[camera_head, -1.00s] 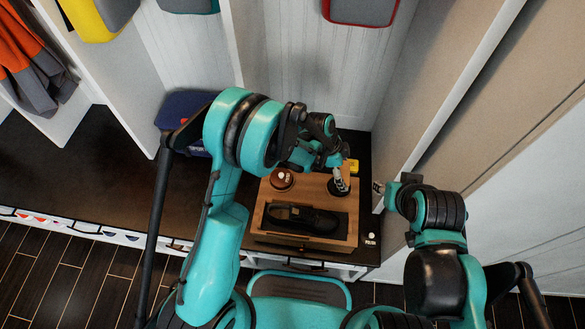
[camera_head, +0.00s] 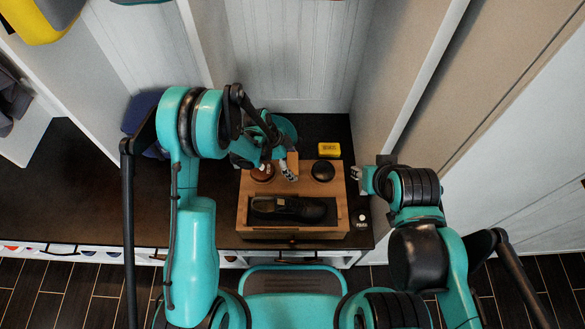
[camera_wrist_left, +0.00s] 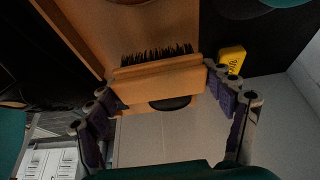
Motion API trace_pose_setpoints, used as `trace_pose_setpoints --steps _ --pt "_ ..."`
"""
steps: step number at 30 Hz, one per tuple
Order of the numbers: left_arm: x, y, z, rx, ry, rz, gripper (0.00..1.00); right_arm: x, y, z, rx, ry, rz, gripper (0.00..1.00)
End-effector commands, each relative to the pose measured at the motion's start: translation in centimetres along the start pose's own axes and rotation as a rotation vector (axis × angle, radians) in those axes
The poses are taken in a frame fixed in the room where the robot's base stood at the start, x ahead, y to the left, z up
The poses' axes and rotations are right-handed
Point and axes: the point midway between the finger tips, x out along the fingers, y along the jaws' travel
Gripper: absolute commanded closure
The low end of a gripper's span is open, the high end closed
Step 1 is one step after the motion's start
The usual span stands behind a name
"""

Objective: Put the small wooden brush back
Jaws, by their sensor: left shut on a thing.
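The small wooden brush (camera_head: 293,160) is held in my left gripper (camera_head: 289,172), over the back part of the wooden shoe box (camera_head: 246,214). In the left wrist view the brush (camera_wrist_left: 158,86) is a light wooden block with dark bristles, spanning between the two fingers of the left gripper (camera_wrist_left: 165,100). A black shoe (camera_head: 288,207) lies in the dark recess of the box. A brown round tin (camera_head: 262,173) is left of the brush, partly hidden by the arm, and a black round tin (camera_head: 323,171) is to its right. My right gripper (camera_head: 358,173) is right of the box, too small to read.
A yellow box (camera_head: 329,149) stands on the dark bench (camera_head: 80,190) behind the wooden box. A small dark item with a white label (camera_head: 361,218) is at its right. A dark blue bag (camera_head: 139,113) is behind my left arm. White walls enclose the back and right.

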Motion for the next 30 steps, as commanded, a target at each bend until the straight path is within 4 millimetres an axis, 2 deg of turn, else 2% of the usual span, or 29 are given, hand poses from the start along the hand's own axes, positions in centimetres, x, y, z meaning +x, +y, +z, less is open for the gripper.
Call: trace_pose_setpoints --steps 1,3,14,15,17,27,30 --pt "1.22 -0.04 0.51 0.000 0.000 0.000 0.50 0.74 0.00 0.54 0.000 0.000 0.000 0.63" --pt "1.89 -0.04 0.79 0.000 0.000 0.000 0.50 1.04 0.00 0.76 0.000 0.000 0.000 0.63" --pt "2.03 -0.05 0.83 0.000 0.000 0.000 0.50 0.85 0.00 0.61 0.000 0.000 0.000 0.63" --pt "2.04 -0.06 0.84 0.000 0.000 0.000 0.14 0.85 0.00 0.62 0.000 0.000 0.000 0.63" --pt "2.03 -0.05 0.83 0.000 0.000 0.000 0.00 0.85 0.00 0.62 0.000 0.000 0.000 0.63" --pt "1.97 -0.04 0.81 -0.001 0.000 0.000 0.00 0.86 0.00 0.62 0.000 0.000 0.000 0.63" --pt "1.33 -0.02 0.69 -0.001 0.000 -0.001 0.00 0.69 0.00 0.51 0.000 0.000 0.000 0.63"
